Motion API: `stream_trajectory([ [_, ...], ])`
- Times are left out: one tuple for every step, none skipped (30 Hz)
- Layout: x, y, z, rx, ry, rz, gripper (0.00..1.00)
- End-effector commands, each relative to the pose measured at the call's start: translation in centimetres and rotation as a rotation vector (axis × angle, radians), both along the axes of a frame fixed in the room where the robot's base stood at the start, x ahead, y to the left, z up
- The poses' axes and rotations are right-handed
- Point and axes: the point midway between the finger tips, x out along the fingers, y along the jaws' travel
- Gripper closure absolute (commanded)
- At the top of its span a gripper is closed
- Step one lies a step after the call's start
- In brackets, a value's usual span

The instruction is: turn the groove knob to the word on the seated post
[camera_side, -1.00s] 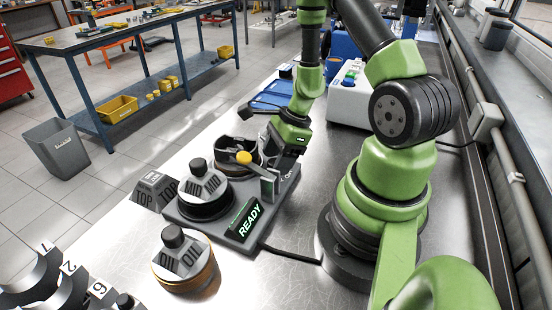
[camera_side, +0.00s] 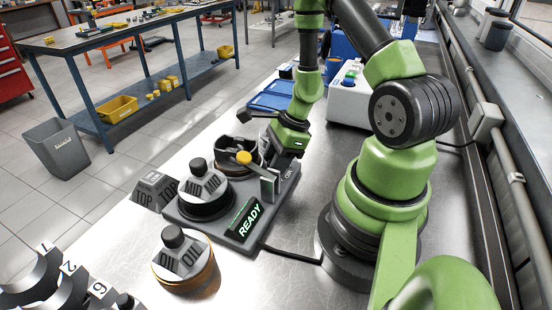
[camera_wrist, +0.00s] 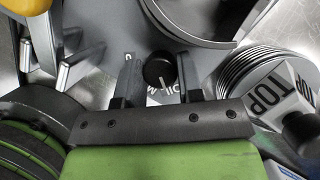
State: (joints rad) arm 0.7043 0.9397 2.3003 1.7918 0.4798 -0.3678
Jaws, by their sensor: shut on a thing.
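The black groove knob (camera_wrist: 160,68) is between the two fingers of my gripper (camera_wrist: 159,82) in the wrist view, which are shut on it. Its pale pointer line slants to the lower right; the lettering around it is partly hidden by fingers and palm. In the side view my gripper (camera_side: 283,165) covers the knob at the back right of the dark base (camera_side: 275,205). On that base stands a post with the word MID (camera_side: 205,184) on a black cylinder. In the wrist view a block reading TOP (camera_wrist: 268,90) shows above ridged grey discs at the right.
A lit READY sign (camera_side: 248,221) is on the base's front. A clamp with a yellow handle (camera_side: 243,158) and an open ring (camera_side: 224,149) stand beside my gripper.

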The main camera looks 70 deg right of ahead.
Motion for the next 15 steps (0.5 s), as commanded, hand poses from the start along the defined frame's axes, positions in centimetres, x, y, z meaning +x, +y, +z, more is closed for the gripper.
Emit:
stream_trajectory([
  [0.01, -0.02, 0.03, 0.001, -0.001, -0.021, 0.90],
  [0.00, 0.00, 0.03, 0.001, -0.001, -0.034, 0.90],
  [-0.02, 0.02, 0.03, 0.001, 0.001, -0.055, 0.90],
  [-0.04, 0.02, 0.03, 0.000, 0.000, -0.072, 0.90],
  [-0.03, 0.03, 0.03, 0.001, 0.000, -0.091, 0.90],
  [-0.04, 0.05, 0.04, 0.002, 0.000, -0.121, 0.90],
  [-0.05, 0.06, 0.04, 0.002, 0.000, -0.142, 0.89],
  [-0.07, 0.07, 0.03, 0.001, 0.001, -0.167, 0.89],
  [-0.06, 0.06, 0.03, 0.002, 0.000, -0.202, 0.89],
  [-0.07, 0.09, 0.04, 0.002, 0.000, -0.228, 0.89],
  [-0.09, 0.12, 0.03, 0.001, 0.001, -0.256, 0.90],
  [-0.08, 0.13, 0.03, 0.002, 0.000, -0.291, 0.90],
  [-0.09, 0.14, 0.03, 0.001, 0.000, -0.319, 0.90],
  [-0.10, 0.17, 0.04, 0.001, 0.001, -0.348, 0.90],
  [-0.11, 0.16, 0.03, 0.001, 0.000, -0.387, 0.90],
])
